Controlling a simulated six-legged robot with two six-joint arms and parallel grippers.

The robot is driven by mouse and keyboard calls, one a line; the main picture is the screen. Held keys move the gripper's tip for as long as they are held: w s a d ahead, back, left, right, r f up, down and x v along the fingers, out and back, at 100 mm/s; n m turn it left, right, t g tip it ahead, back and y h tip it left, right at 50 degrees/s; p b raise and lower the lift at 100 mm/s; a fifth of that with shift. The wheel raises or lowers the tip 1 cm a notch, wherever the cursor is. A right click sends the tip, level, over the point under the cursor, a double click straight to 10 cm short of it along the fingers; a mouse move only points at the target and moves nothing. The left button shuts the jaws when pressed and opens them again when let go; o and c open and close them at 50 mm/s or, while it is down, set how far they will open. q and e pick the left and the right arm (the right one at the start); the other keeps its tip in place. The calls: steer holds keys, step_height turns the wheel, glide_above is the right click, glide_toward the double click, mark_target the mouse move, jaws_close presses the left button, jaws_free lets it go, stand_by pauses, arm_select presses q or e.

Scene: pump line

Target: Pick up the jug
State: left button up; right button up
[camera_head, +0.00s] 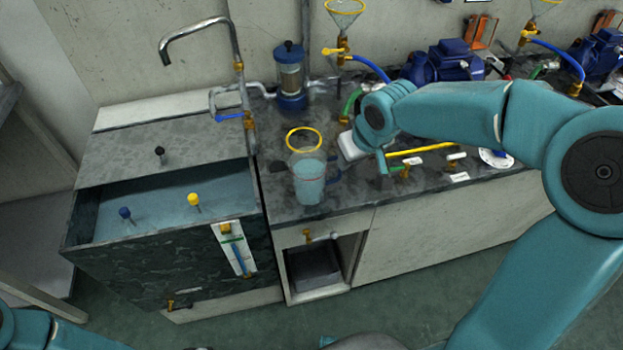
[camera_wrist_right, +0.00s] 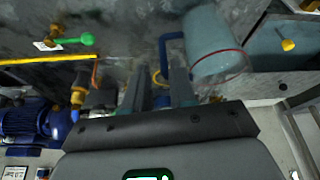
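The jug (camera_head: 309,182) is clear, with pale blue contents, a red line around it and a blue handle (camera_head: 327,171) on its right side. It stands upright near the counter's front edge. In the right wrist view the jug (camera_wrist_right: 213,45) appears upper right, with the blue handle (camera_wrist_right: 165,50) toward the fingers. My right gripper (camera_wrist_right: 157,88) is open, its fingers pointing at the handle. The handle shows beyond and between the fingertips; I cannot tell whether they touch it. My left gripper is out of view; only part of my left arm shows at lower left.
Left is an open tank (camera_head: 165,206) with blue and yellow knobs, below a tap (camera_head: 201,38). Behind stands a blue filter canister (camera_head: 290,75). A yellow bar (camera_head: 420,151) and valves lie right of the jug.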

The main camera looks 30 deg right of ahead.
steer(key=x, duration=0.6)
steer(key=shift+w+a+f, duration=0.15)
jaws_close()
stand_by(1.3)
